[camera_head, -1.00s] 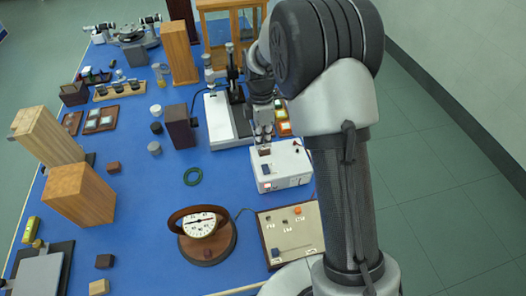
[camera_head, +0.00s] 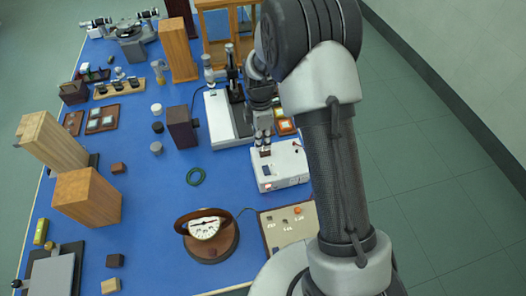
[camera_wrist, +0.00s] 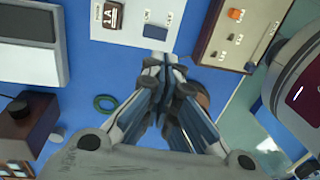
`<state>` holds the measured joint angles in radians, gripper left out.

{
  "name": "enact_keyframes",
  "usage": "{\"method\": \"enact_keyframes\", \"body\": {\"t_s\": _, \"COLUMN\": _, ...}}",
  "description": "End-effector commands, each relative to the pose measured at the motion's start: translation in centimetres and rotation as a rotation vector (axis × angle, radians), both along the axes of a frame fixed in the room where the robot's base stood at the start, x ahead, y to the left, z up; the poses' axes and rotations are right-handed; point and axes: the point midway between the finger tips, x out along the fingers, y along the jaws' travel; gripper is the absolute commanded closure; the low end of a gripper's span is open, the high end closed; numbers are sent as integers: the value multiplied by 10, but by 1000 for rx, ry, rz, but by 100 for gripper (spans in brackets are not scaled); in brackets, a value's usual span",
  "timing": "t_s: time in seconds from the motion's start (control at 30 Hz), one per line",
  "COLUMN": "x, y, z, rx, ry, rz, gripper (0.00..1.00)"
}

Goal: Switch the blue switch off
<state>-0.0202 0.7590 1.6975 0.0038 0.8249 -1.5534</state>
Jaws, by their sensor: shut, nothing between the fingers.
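A white box (camera_head: 293,160) stands on the blue bench, with a brown block marked 1A at its far edge in the head view. The blue switch (camera_head: 267,170) is on top of this box. In the wrist view the white box (camera_wrist: 135,18) is at the top, and the blue switch (camera_wrist: 156,31) shows just beyond my fingertips. My gripper (camera_head: 263,138) is shut and empty, pointing down above the far part of the box. In the wrist view my gripper (camera_wrist: 160,62) is close to the switch; I cannot tell whether it touches. The switch's tilt is too small to read.
A panel with small knobs (camera_head: 270,232) and a round dial on a wooden stand (camera_head: 215,250) are nearer me. A microscope-like stand (camera_head: 222,125) is behind the box. A green ring (camera_head: 195,176) lies left. Bare blue bench lies between ring and box.

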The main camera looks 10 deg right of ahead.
Motion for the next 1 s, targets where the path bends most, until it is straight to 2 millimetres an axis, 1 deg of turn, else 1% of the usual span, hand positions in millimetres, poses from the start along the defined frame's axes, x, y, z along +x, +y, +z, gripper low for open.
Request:
{"method": "enact_keyframes", "body": {"t_s": 0.03, "x": -2, "y": 0, "z": -10, "rx": 0, "ry": 3, "rz": 0, "gripper": 100}}
{"method": "enact_keyframes", "body": {"t_s": 0.3, "x": -11, "y": 0, "z": -68, "rx": 0, "ry": 5, "rz": 0, "gripper": 100}}
{"method": "enact_keyframes", "body": {"t_s": 0.5, "x": -15, "y": 0, "z": -103, "rx": 0, "ry": 3, "rz": 0, "gripper": 100}}
{"method": "enact_keyframes", "body": {"t_s": 0.6, "x": -17, "y": 0, "z": -115, "rx": 0, "ry": 2, "rz": 0, "gripper": 100}}
{"method": "enact_keyframes", "body": {"t_s": 0.7, "x": -17, "y": 0, "z": -122, "rx": 0, "ry": 0, "rz": 0, "gripper": 100}}
{"method": "enact_keyframes", "body": {"t_s": 0.83, "x": -18, "y": 0, "z": -125, "rx": 0, "ry": 0, "rz": 0, "gripper": 100}}
{"method": "enact_keyframes", "body": {"t_s": 1.0, "x": -18, "y": 0, "z": -125, "rx": 0, "ry": 0, "rz": 0, "gripper": 100}}
